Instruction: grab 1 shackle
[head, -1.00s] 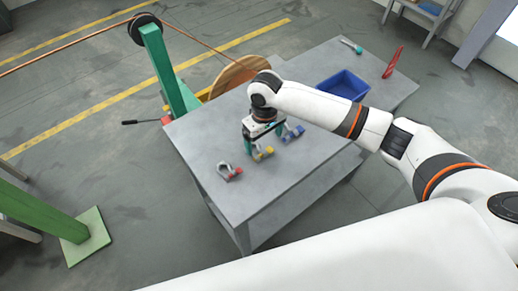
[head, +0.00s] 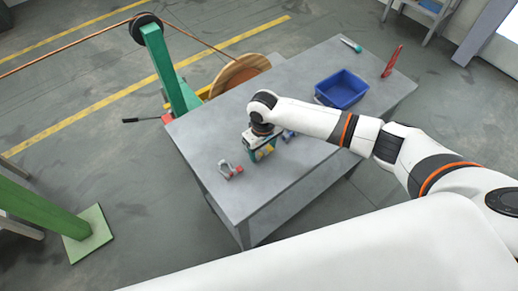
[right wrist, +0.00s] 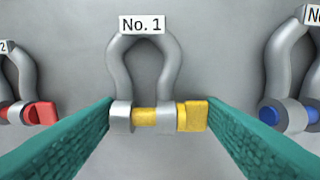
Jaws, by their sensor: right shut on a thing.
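A grey bow shackle with a yellow pin and a "No. 1" label (right wrist: 167,60) stands out in the middle of the right wrist view. My right gripper (right wrist: 160,115) has its green fingers on either side of the pin end and is shut on this shackle. In the head view my right gripper (head: 261,149) is down at the table and mostly hides it. A shackle with a red pin (head: 230,170) lies to the left, also at the left edge of the wrist view (right wrist: 22,90). A shackle with a blue pin (right wrist: 287,80) is to the right. My left gripper is not in view.
The grey table (head: 240,205) has free room at its front and right. A blue bin (head: 342,88), a red tool (head: 392,61) and a teal-handled tool (head: 351,45) are toward its far end. A green post (head: 168,70) and a wooden reel (head: 238,75) stand beyond its left edge.

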